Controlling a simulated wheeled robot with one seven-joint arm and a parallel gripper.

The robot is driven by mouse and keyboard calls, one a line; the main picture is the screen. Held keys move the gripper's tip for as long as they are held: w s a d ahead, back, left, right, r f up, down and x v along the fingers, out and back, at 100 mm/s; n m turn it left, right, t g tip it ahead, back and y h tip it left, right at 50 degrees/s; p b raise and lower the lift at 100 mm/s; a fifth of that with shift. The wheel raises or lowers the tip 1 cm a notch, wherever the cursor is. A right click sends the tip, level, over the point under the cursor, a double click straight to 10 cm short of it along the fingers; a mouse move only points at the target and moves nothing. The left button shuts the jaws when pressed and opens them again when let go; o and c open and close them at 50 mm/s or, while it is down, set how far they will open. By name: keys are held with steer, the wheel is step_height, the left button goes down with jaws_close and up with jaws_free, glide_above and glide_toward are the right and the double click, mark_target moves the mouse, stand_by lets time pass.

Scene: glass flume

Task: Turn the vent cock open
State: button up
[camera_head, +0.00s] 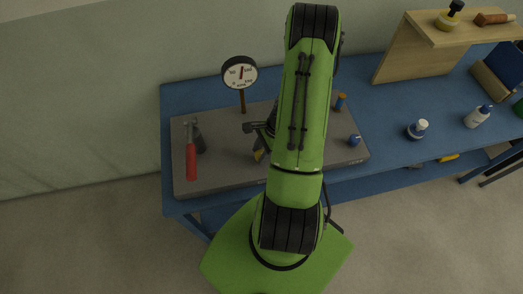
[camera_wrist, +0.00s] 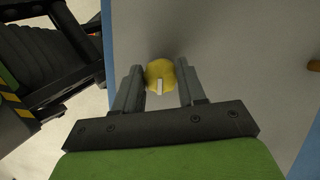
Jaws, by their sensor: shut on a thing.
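A yellow knob (camera_wrist: 160,70) with a white mark on its face sits between the fingers of my gripper (camera_wrist: 160,80) in the wrist view. My gripper is shut on it, one finger on each side. The white mark points toward the bottom of the wrist view. In the head view, a small part of the yellow knob (camera_head: 258,155) shows beside my green arm, above the grey board (camera_head: 225,172). My arm hides the middle of the board. No lettering naming the vent cock can be read.
A round dial gauge (camera_head: 240,72) stands at the board's back. A red-handled hammer (camera_head: 191,160) lies at its left. A blue knob (camera_head: 354,140) and an orange-topped post (camera_head: 340,101) are right of my arm.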

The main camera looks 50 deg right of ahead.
steer(key=n, duration=0.2)
steer(key=n+g+b, duration=0.1)
steer(key=n, duration=0.1)
steer(key=shift+w+g, duration=0.15)
steer(key=shift+g, duration=0.15)
steer(key=n+g+b, duration=0.2)
steer(key=n, duration=0.3)
steer(key=n+g+h+b, duration=0.1)
steer(key=n, duration=0.4)
steer(key=shift+w, duration=0.1)
steer(key=shift+a+n+g+h+b, duration=0.1)
steer(key=shift+n+g+h+b, duration=0.45)
steer(key=shift+n, duration=1.35)
steer(key=shift+h, duration=0.25)
steer(key=o, duration=1)
steer(key=shift+o, duration=0.2)
